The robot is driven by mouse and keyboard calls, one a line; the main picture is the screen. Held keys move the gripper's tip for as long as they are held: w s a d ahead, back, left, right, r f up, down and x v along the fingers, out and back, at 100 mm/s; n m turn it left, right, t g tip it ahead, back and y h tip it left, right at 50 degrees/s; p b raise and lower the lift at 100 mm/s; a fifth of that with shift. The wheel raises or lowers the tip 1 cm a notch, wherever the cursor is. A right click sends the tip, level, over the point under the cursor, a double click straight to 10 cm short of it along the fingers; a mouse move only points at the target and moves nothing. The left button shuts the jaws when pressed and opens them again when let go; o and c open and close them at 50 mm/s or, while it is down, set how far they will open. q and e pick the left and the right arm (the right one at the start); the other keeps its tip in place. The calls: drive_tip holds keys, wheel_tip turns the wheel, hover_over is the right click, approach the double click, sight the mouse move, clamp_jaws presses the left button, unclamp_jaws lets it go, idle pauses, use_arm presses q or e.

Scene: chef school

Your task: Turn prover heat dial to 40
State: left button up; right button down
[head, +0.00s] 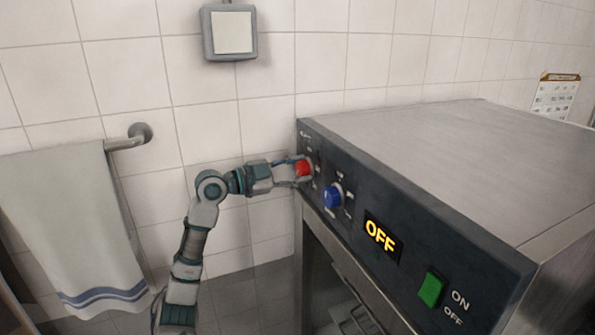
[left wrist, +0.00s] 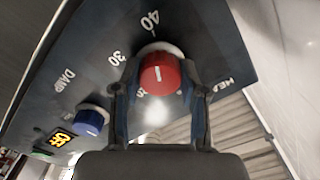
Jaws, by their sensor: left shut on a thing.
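The prover's dark control panel (head: 400,215) faces left in the head view. Its red heat dial (head: 303,168) is near the panel's far end. My left gripper (head: 302,170) is shut on this dial, partly covering it. In the left wrist view the red dial (left wrist: 161,74) sits between the two fingers, with a short white mark on its face, roughly upright in the picture. The printed 40 is above it, slightly left, and the 30 is at its left. Other numbers are partly hidden by the fingers. My right gripper is not in view.
A blue dial (head: 333,196), a display reading OFF (head: 381,237) and a green switch (head: 431,289) line the panel nearer the viewer. A towel (head: 72,225) hangs on a wall rail at the left. The prover's top (head: 450,155) is bare.

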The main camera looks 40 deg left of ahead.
use_arm(q)
drive_tip(key=shift+w+f, duration=0.1)
drive_tip(key=shift+f, duration=0.2)
drive_tip(key=o, duration=1.1)
drive_tip(key=shift+o, duration=0.2)
drive_tip(key=shift+a, duration=0.15)
drive_tip(key=shift+r, duration=0.1)
drive_tip(key=shift+s+a, duration=0.15)
drive_tip(key=shift+s, duration=0.1)
drive_tip(key=v, duration=1.1)
drive_tip(key=shift+a, duration=0.25)
drive_tip(key=shift+d, duration=0.1)
